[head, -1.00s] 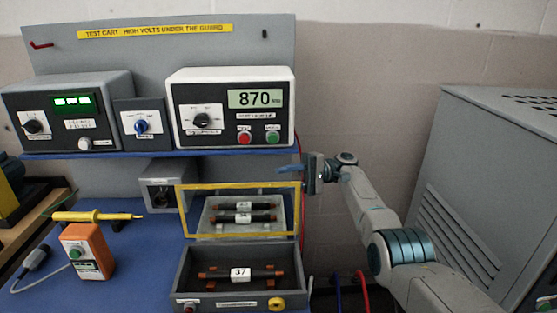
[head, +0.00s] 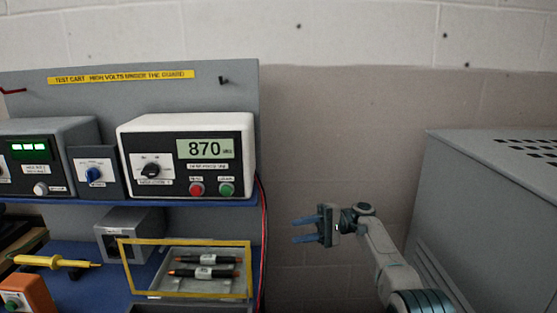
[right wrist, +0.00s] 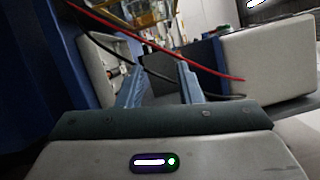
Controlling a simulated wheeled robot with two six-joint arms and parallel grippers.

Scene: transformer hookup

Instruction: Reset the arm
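My right arm comes in from the lower right in the head view. Its right gripper (head: 308,230) is open and empty, with two blue fingers apart and pointing left. It hangs in free air to the right of the test cart, clear of the yellow-framed guard (head: 184,244). In the right wrist view the same gripper (right wrist: 162,82) shows its two fingers spread with nothing held between them. A red cable and a black cable run across that view near the fingers; I cannot tell how far off they are. My left gripper is not in view.
The test cart panel (head: 150,97) carries a meter (head: 205,148) reading 870. A tray (head: 165,282) with two dark fuses lies behind the guard. A yellow probe (head: 55,261) and orange tester (head: 28,292) are at left. A grey cabinet (head: 480,170) stands right.

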